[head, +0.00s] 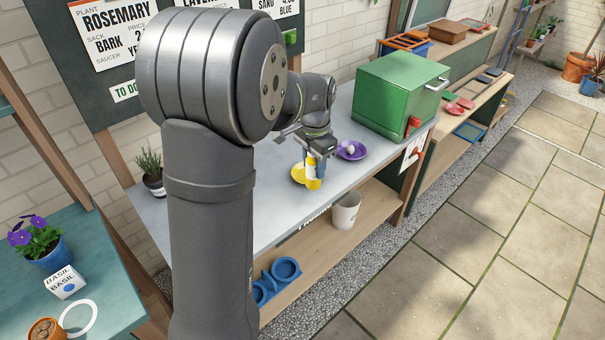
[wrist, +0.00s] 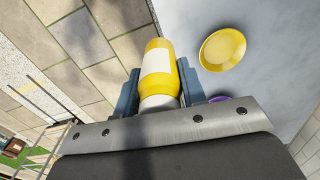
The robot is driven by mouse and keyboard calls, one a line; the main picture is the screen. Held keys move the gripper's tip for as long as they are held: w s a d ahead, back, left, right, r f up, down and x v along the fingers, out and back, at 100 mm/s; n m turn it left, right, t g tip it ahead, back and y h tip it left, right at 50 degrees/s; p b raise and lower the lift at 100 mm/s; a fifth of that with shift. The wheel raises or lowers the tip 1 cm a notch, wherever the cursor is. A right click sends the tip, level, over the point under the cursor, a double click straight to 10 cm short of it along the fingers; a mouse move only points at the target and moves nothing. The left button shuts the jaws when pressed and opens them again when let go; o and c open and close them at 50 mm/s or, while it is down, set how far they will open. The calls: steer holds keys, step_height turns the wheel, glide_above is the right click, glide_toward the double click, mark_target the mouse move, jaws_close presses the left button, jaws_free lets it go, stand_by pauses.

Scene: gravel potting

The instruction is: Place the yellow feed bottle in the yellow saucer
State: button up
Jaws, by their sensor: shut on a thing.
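My gripper (head: 318,158) is shut on the yellow feed bottle (head: 312,173), which has a white label and a white end. In the wrist view the bottle (wrist: 158,68) sits between the two blue fingers (wrist: 160,92), its white end toward the gripper. The yellow saucer (head: 297,173) lies on the grey bench, partly hidden behind the bottle in the head view. In the wrist view the saucer (wrist: 222,64) is empty and to the right of the bottle, apart from it. The bottle is held near the bench's front edge.
A purple saucer (head: 359,154) with a pale item on it lies right of my gripper. A large green box (head: 395,95) stands farther right on the bench (head: 270,215). A white pot (head: 345,212) and blue items (head: 286,270) are on the lower shelf. A potted plant (head: 153,180) stands left.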

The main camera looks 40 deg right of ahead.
steer(key=d, duration=1)
steer(key=shift+m, duration=0.4)
steer(key=shift+w+a+f, duration=0.1)
steer(key=shift+w+f, duration=1.7)
steer(key=shift+w, duration=0.2)
steer(key=shift+w+a+f, duration=0.15)
steer(key=shift+w+f, duration=1.6)
steer(key=shift+w, duration=0.3)
steer(key=shift+w+a+f, duration=0.1)
steer(key=shift+w+f, duration=1.7)
steer(key=shift+w, duration=0.2)
steer(key=shift+f, duration=0.2)
steer(key=o, duration=1.1)
steer(key=shift+r, duration=0.1)
step_height(320, 180, up, 12)
steer(key=shift+r, duration=0.1)
